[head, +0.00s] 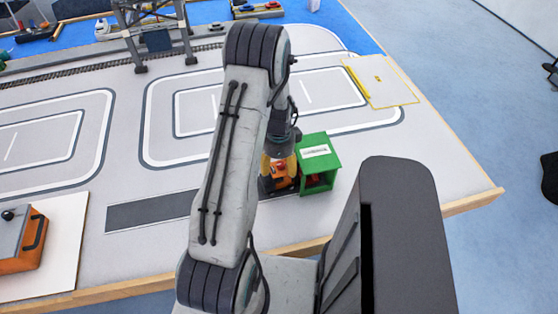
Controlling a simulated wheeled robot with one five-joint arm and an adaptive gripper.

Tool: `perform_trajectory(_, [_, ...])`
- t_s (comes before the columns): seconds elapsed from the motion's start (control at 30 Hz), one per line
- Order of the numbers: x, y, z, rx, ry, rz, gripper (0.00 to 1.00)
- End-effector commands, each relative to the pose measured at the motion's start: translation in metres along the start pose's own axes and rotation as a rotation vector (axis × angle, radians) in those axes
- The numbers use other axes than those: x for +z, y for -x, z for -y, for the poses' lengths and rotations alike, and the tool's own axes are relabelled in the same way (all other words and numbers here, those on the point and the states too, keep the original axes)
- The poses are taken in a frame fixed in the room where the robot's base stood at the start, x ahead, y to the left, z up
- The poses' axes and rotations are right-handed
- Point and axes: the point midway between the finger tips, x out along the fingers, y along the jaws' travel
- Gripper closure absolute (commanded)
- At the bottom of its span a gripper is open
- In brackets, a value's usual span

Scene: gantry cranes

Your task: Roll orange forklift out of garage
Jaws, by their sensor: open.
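The green garage (327,166) is a box with a white label on its roof, standing near the table's front edge. The orange forklift (284,182) appears just left of the garage's open left side; my arm hides part of it. A small red shape (313,178) shows in the shade inside the garage. My gripper (279,164) hangs at the end of my arm, directly over the orange forklift, with yellowish parts beside it. It is open. Its fingertips are mostly hidden, and I cannot tell whether they touch the forklift.
A dark grey strip (150,211) lies on the bare table left of the garage. An orange and grey box with a knob (20,245) sits on a white board at left. A grey gantry crane (155,35) stands over tracks at the back. The table's wooden edge (470,203) is at right.

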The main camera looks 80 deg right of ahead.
Motion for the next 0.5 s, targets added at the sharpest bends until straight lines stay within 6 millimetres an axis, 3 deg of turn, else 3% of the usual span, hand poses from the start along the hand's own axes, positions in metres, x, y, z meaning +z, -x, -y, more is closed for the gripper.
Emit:
perform_trajectory(0.33, [0.0, -0.0012, 0.0002, -0.001, 0.0, 0.0, 0.35])
perform_trajectory(0.5, [0.0, -0.0011, 0.0001, 0.0, 0.0, 0.0, 0.5])
